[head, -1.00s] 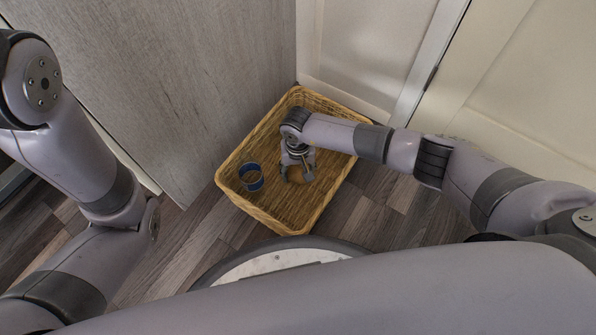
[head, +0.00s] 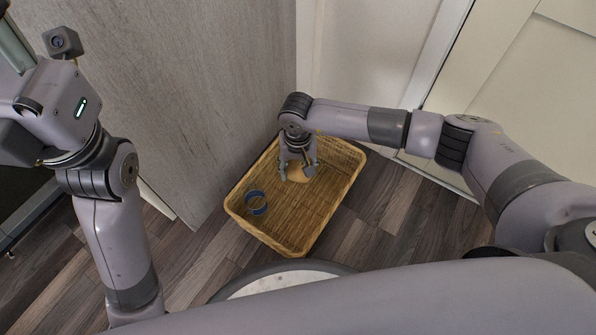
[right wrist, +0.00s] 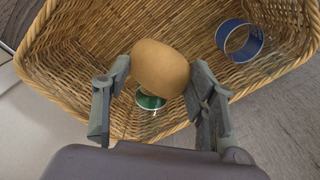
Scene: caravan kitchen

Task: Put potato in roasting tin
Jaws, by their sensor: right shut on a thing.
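The potato (head: 300,173) is a smooth tan lump between the fingers of my right gripper (head: 299,172). In the right wrist view, the potato (right wrist: 160,68) is held between the two fingers (right wrist: 160,88), over the inside of the wicker basket. My right gripper is shut on it. How high it hangs above the basket floor is hard to tell. My left arm's wrist shows at the far left of the head view, but its fingers are out of frame. No roasting tin is in view.
The wicker basket (head: 290,246) stands on the wooden floor by a grey panel (head: 190,90). It holds a blue round tin (head: 256,203) and a green-and-silver can (right wrist: 150,101), seen below the potato. Pale doors (head: 525,90) stand behind on the right.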

